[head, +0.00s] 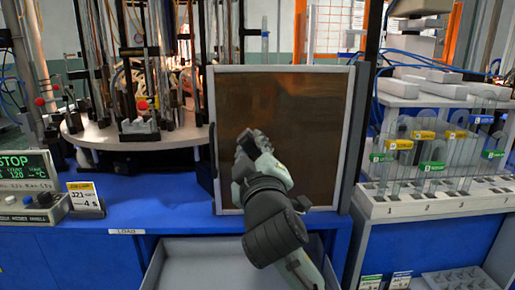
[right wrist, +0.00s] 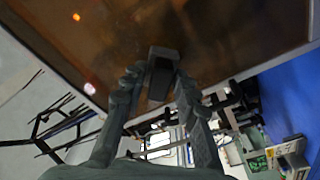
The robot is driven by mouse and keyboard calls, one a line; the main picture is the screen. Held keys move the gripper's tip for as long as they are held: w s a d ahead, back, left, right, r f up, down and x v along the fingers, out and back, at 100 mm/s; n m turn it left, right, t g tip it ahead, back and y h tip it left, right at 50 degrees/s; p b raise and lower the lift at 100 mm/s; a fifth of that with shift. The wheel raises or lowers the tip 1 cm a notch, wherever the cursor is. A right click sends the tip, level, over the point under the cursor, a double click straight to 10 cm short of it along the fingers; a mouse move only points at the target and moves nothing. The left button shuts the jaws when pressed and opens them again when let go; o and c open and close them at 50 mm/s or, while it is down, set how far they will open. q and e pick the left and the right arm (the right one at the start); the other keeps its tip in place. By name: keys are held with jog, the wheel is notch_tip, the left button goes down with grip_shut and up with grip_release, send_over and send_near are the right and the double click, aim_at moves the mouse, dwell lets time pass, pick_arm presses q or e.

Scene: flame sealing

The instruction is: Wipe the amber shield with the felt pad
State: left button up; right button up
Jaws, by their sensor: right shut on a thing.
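The amber shield (head: 310,115) is a brown, see-through panel in a pale frame, standing upright at the middle of the blue bench. In the right wrist view the shield (right wrist: 225,30) fills the top. My right gripper (head: 252,146) is in front of the shield's left-middle part. In the right wrist view my right gripper (right wrist: 152,82) is shut on a small dark block, which looks like the felt pad (right wrist: 163,54). The pad is at or very near the shield; I cannot tell whether it touches. In the head view the pad is not clearly visible. My left gripper is not in view.
A round platform (head: 100,137) with burners and rods stands left of the shield. A control box (head: 28,185) and a yellow-topped sign (head: 85,197) are at the left. A white rack (head: 435,200) with tagged tubes stands right. An open drawer (head: 195,270) lies below the shield.

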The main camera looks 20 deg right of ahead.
jog(key=shift+w+r, duration=0.1)
jog(key=shift+r, duration=0.65)
jog(key=shift+s+d, duration=0.35)
jog(key=shift+d, duration=0.95)
jog(key=shift+s+d, duration=0.4)
jog(key=shift+d, duration=0.95)
jog(key=shift+s+d, duration=0.35)
jog(key=shift+d, duration=0.95)
